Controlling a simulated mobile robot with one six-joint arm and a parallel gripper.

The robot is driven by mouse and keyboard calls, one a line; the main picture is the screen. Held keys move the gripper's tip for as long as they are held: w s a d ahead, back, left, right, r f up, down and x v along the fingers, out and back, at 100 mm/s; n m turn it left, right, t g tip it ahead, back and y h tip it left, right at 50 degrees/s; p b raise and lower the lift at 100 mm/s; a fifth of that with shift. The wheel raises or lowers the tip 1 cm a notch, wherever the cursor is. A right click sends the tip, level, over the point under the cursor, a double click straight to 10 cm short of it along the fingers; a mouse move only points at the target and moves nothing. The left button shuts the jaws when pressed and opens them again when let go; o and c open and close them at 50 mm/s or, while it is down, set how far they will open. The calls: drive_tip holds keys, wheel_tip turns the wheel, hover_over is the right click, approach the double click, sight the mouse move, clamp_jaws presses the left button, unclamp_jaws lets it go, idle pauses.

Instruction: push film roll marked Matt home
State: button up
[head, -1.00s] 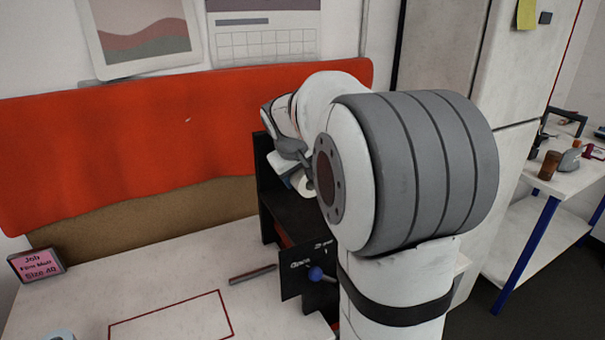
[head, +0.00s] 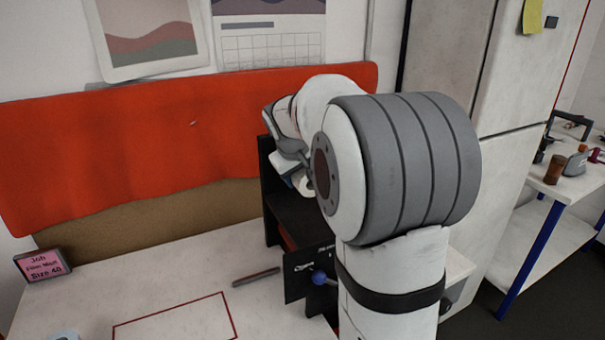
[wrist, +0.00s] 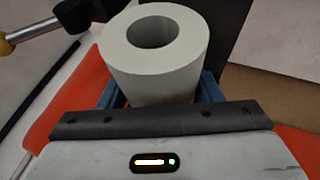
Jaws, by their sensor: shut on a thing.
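A white roll with a hollow core (wrist: 155,55) is held in my gripper (wrist: 157,92), and its blue fingers are on either side of it in the wrist view. No marking can be read on the roll. In the head view my gripper (head: 290,165) is at the upper part of a black machine (head: 305,213), and the roll's pale end (head: 304,186) shows just below it. My arm hides much of the machine's right side. I cannot tell whether the roll touches the machine.
A black panel (head: 296,283) and a blue-knobbed lever (head: 319,278) are on the machine's front. A rod (head: 256,277) and a job card (head: 42,265) reading Matt, size 40 are on the white table (head: 150,275). The red-outlined area is empty.

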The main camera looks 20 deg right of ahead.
drive_tip(key=shift+w+p, duration=0.45)
drive_tip(key=shift+w, duration=1.05)
drive_tip(key=o, duration=1.4)
drive_tip(key=shift+s+a, duration=0.1)
drive_tip(key=b+v, duration=0.1)
drive_tip(key=v, duration=0.6)
drive_tip(key=shift+s+a+r, duration=0.1)
drive_tip(key=shift+r, duration=0.3)
drive_tip(key=s+a+f+y, duration=0.1)
drive_tip(key=s+a+f, duration=0.2)
drive_tip(key=s, duration=0.6)
drive_tip(key=s+a+f+m+g+y, duration=0.1)
drive_tip(key=s+a+f, duration=0.3)
drive_tip(key=s, duration=0.6)
drive_tip(key=s+a+f+y, duration=0.2)
drive_tip(key=s+a+f, duration=0.1)
drive_tip(key=s+f, duration=0.4)
drive_tip(key=s, duration=0.3)
drive_tip(key=shift+a+g, duration=0.4)
